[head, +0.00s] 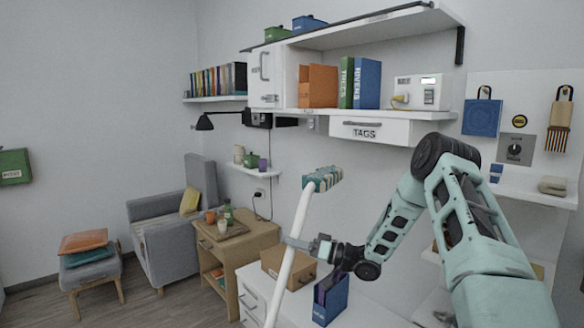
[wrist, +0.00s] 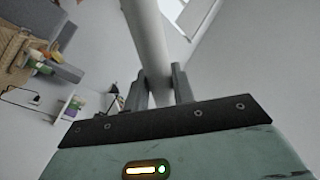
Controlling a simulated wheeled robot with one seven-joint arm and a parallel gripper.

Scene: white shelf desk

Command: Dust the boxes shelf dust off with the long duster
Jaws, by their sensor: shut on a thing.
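The long duster has a white handle (head: 289,262) and a teal and white striped head (head: 322,179). My gripper (head: 302,244) is shut on the handle, which stands nearly upright with the head above. In the wrist view the handle (wrist: 146,38) passes between the two fingers. The top shelf (head: 352,33) carries a green box (head: 278,33) and a blue box (head: 308,22) at its left end. The duster head is well below this shelf, apart from it. No dust can be made out on the shelf from here.
Below it, a shelf holds an orange file holder (head: 317,86), green and blue binders (head: 367,84) and a white device (head: 422,92). The TAGS drawer (head: 370,130) juts out underneath. A cardboard box (head: 287,266) and a blue holder (head: 330,299) stand near my gripper.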

